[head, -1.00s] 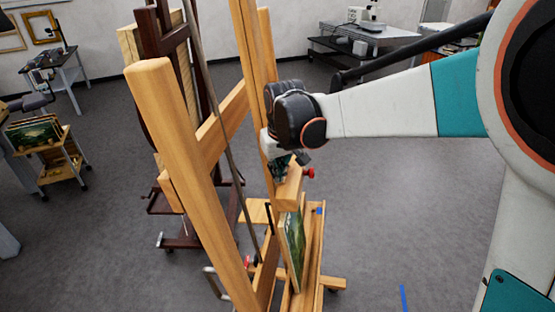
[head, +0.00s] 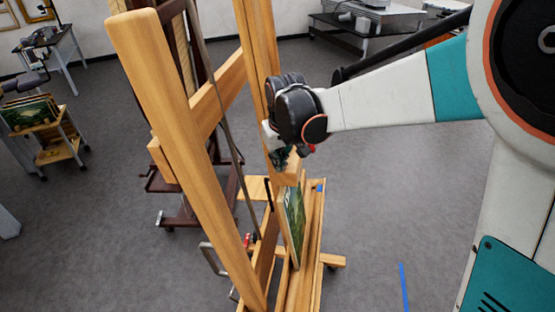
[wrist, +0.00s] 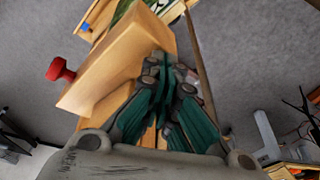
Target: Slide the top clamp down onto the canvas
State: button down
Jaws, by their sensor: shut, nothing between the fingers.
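The top clamp is a wooden block on the easel's mast; it shows in the head view (head: 291,168) and, with its red knob (wrist: 62,69), large in the wrist view (wrist: 125,62). My gripper (head: 280,158) is at the clamp, its fingers shut and empty. In the wrist view the dark green fingers (wrist: 165,75) lie against or just beside the block; contact is hard to tell. The canvas (head: 294,222), a green landscape seen nearly edge-on, stands on the easel's lower ledge (head: 311,245). The clamp is just above or at its top edge; any gap is unclear.
The wooden easel's near post (head: 180,150) rises left of my arm. A dark red easel (head: 185,195) stands behind it. A cart with paintings (head: 58,150) is at far left. Blue tape (head: 404,285) marks the open grey floor at right.

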jog(key=f+b, duration=0.2)
jog(key=f, duration=0.1)
jog(key=shift+d+f, duration=0.2)
jog(key=shift+s+r, duration=0.1)
